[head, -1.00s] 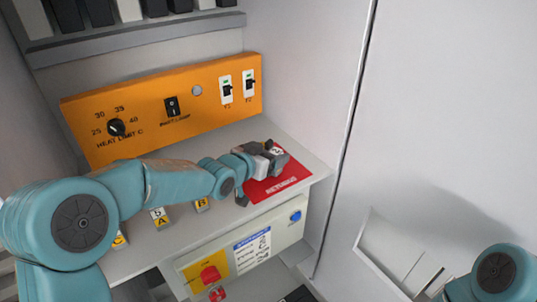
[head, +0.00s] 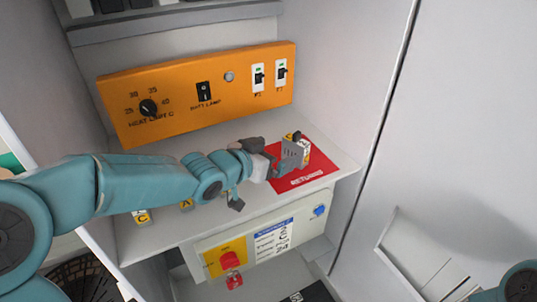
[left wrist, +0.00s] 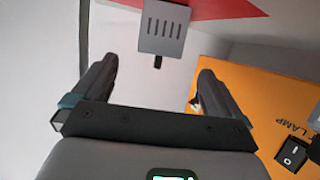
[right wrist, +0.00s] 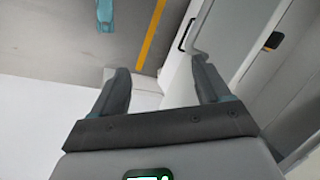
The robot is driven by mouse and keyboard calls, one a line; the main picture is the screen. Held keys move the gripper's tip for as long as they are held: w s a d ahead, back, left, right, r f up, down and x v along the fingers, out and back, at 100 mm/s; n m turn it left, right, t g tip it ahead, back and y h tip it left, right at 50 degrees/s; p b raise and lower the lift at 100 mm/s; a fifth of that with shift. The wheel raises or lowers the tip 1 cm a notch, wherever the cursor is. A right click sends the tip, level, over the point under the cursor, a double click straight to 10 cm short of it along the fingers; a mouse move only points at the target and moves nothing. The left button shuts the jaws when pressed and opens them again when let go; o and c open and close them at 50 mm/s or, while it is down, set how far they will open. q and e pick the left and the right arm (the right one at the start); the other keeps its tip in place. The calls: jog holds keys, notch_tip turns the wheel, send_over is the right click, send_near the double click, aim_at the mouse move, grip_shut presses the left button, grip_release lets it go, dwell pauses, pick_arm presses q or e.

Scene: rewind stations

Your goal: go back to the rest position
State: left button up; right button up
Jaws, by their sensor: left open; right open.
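My left gripper (head: 272,160) is open over the shelf, at the left edge of the red mat (head: 312,178). A small block with a slotted grey face (head: 291,153) and a pale, marked side stands on the mat, just right of the gripper. In the left wrist view the slotted block (left wrist: 162,32) is ahead of the spread fingers (left wrist: 150,80), apart from them, with nothing between them. My right gripper (right wrist: 162,82) is open and empty in the right wrist view. The head view shows only part of the right arm.
An orange panel (head: 190,95) with a knob and switches backs the shelf. Small lettered blocks (head: 142,216) stand under my left arm, partly hidden. Pale walls close the right side. A pale tray (head: 425,262) lies lower right.

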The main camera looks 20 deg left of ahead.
pick_arm(q)
jog(key=shift+v, duration=1)
jog(key=shift+w, duration=0.1)
